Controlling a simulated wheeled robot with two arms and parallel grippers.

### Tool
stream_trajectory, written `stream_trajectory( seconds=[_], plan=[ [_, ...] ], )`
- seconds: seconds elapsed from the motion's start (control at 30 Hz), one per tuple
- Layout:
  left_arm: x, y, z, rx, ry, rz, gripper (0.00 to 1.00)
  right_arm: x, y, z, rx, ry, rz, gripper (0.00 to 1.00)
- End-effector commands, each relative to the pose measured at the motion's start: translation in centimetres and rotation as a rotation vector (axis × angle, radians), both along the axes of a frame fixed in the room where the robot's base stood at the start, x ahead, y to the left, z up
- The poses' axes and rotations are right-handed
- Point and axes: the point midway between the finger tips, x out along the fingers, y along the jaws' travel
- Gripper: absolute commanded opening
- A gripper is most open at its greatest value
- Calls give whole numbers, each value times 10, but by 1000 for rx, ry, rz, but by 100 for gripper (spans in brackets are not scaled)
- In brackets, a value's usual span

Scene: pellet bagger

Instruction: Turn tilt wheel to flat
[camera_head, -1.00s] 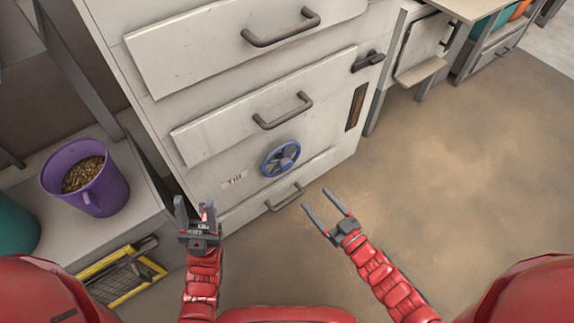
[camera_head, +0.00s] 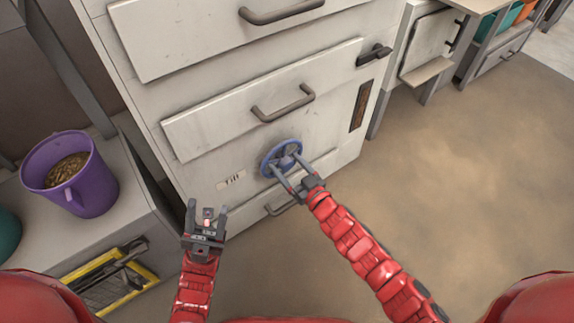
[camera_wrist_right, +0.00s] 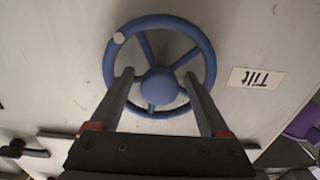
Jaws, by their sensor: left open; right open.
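The blue tilt wheel (camera_head: 268,162) is on the front of the white cabinet, beside a "Tilt" label (camera_head: 231,180). In the right wrist view the wheel (camera_wrist_right: 122,38) shows its spokes, round hub and a pale spot on the rim at upper left. My right gripper (camera_head: 287,168) is open at the wheel. In its wrist view the two fingers (camera_wrist_right: 158,88) lie either side of the hub, over the lower part of the wheel; I cannot tell whether they touch it. My left gripper (camera_head: 206,210) is open and empty, left of and below the wheel.
Drawer handles (camera_head: 283,103) stick out above the wheel, and a dark latch (camera_head: 374,55) sits at upper right. A purple bucket of pellets (camera_head: 98,186) stands on a shelf at left. The brown floor (camera_head: 470,180) at right is clear.

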Motion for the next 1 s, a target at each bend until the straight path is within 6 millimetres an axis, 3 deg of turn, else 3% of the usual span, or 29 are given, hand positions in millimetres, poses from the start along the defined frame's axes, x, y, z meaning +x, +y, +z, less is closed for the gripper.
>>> stream_trajectory(
  seconds=[0.13, 0.57, 1.0],
  plan=[
    [0, 0, 0, 0, 0, 0, 50, 0, 0, 0, 0, 0, 0, 76],
    [0, 0, 0, 0, 1, 0, 50, 0, -1, 0, -1, -1, 0, 0],
    [0, 0, 1, -2, 1, 0, 50, 0, -2, 0, -7, -5, 0, 0]
  ],
)
